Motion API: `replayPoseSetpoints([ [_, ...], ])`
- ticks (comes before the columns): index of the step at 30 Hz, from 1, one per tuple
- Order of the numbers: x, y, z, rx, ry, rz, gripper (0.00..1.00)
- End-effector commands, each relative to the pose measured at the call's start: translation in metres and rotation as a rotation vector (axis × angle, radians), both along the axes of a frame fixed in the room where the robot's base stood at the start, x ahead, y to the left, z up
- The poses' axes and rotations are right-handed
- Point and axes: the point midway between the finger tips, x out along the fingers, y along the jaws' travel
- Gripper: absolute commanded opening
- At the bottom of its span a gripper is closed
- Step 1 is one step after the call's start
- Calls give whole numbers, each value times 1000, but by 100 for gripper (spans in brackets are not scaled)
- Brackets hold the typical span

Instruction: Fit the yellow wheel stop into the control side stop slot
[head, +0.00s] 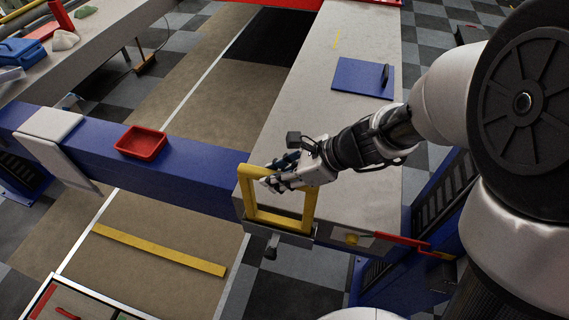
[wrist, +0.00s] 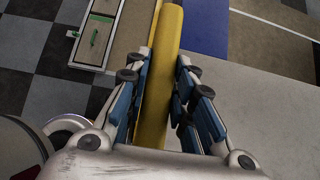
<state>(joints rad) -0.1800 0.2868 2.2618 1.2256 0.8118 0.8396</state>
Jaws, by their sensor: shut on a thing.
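The yellow wheel stop (head: 280,221) is a square-cornered yellow frame at the near end of the pale grey bench top. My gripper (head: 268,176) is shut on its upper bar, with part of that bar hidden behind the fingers. In the wrist view the yellow bar (wrist: 155,95) runs between the blue-padded fingers of my gripper (wrist: 160,75). The frame stands roughly upright. Its lower bar is at a grey metal bracket (head: 285,236) on the bench's near edge, which looks like the stop slot. I cannot tell whether the bar is seated in it.
A blue beam (head: 180,185) joins the bench from the left and carries a red tray (head: 142,142). A blue plate with a dark upright handle (head: 362,78) lies farther back on the bench. A red bar (head: 400,241) lies right of the bracket. A yellow strip (head: 160,250) lies on the floor.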

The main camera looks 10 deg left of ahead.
Motion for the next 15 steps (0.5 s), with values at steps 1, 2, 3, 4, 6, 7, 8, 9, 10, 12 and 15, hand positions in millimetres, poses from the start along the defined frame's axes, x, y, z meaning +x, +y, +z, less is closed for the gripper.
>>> replayPoseSetpoints([
  [1, 0, 0, -8, 2, 1, -1, 0],
  [2, 1, 1, -11, 3, 0, -1, 0],
  [3, 1, 1, -14, 3, -1, -1, 0],
  [4, 1, 1, -15, 3, -2, 0, 0],
  [6, 1, 1, -17, 3, -2, 0, 0],
  [7, 1, 1, -18, 3, -2, 0, 0],
  [8, 1, 1, -20, 3, -2, 0, 0],
  [9, 0, 1, -23, 3, 0, 0, 0],
  [10, 0, 1, -26, 3, 0, 0, 0],
  [12, 0, 1, -36, 3, 0, -1, 0],
  [15, 0, 0, -52, 3, 2, -1, 0],
])
